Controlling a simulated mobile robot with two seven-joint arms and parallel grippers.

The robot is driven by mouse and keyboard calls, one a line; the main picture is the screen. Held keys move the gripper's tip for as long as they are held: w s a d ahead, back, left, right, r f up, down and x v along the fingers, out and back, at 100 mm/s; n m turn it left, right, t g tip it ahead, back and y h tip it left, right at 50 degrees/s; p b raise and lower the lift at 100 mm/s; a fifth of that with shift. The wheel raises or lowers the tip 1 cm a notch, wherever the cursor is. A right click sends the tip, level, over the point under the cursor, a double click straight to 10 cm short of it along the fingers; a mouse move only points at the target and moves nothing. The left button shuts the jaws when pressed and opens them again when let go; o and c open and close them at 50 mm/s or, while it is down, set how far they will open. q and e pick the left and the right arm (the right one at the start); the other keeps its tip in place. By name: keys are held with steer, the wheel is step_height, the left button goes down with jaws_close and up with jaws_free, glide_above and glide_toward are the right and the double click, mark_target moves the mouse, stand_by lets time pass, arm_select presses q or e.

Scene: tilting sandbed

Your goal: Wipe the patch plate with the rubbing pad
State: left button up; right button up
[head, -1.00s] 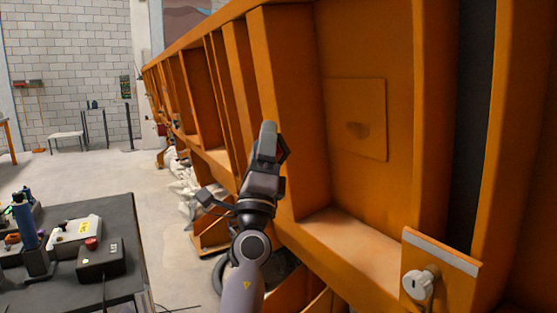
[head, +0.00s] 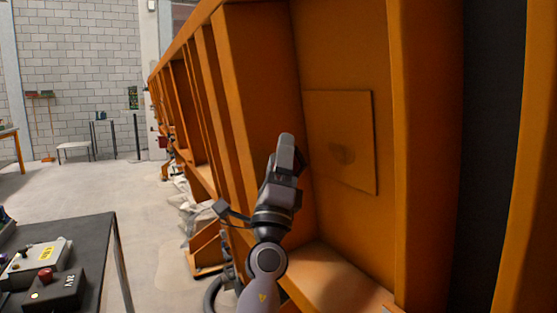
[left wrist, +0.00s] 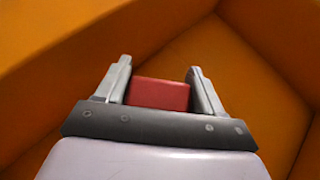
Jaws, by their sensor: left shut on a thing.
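The patch plate (head: 352,118) is a flat orange square on the orange back wall of a recess, with a dark smudge on its lower middle. My left gripper (head: 286,142) is in front of the recess, to the left of the plate and apart from it in the picture. In the left wrist view my left gripper (left wrist: 158,82) is shut on the rubbing pad (left wrist: 159,95), a red block between its two fingers. The pad is hidden in the head view. The plate cannot be made out in the left wrist view. My right gripper is not in view.
Upright orange ribs (head: 255,95) wall the recess on its left, and an orange ledge (head: 340,275) lies below the plate. A dark table (head: 98,240) with control boxes (head: 55,288) stands at the lower left. The floor between table and frame is mostly clear.

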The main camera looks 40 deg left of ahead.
arm_select(q)
steer(key=shift+w+d+r, duration=0.2)
steer(key=shift+w+d, duration=0.15)
steer(key=shift+w, duration=0.3)
steer(key=shift+w+d+r+b, duration=0.1)
steer(key=shift+w+d+b, duration=0.1)
steer(key=shift+w, duration=0.25)
steer(key=shift+w+d+b, duration=0.1)
steer(key=shift+w+b, duration=0.1)
steer(key=shift+w, duration=0.2)
steer(key=shift+w+d+r, duration=0.15)
steer(key=shift+w+d, duration=0.05)
steer(key=shift+w, duration=0.3)
steer(key=shift+w+d+r, duration=0.1)
steer(key=shift+w+d, duration=0.1)
steer(key=shift+w, duration=0.25)
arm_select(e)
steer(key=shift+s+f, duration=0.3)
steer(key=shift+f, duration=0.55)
arm_select(q)
steer(key=shift+w+d+r+b, duration=0.1)
steer(key=shift+w+d+b, duration=0.1)
steer(key=shift+w, duration=0.25)
steer(key=shift+w+d+r+b, duration=0.1)
steer(key=shift+w+d+b, duration=0.1)
steer(key=shift+w, duration=0.25)
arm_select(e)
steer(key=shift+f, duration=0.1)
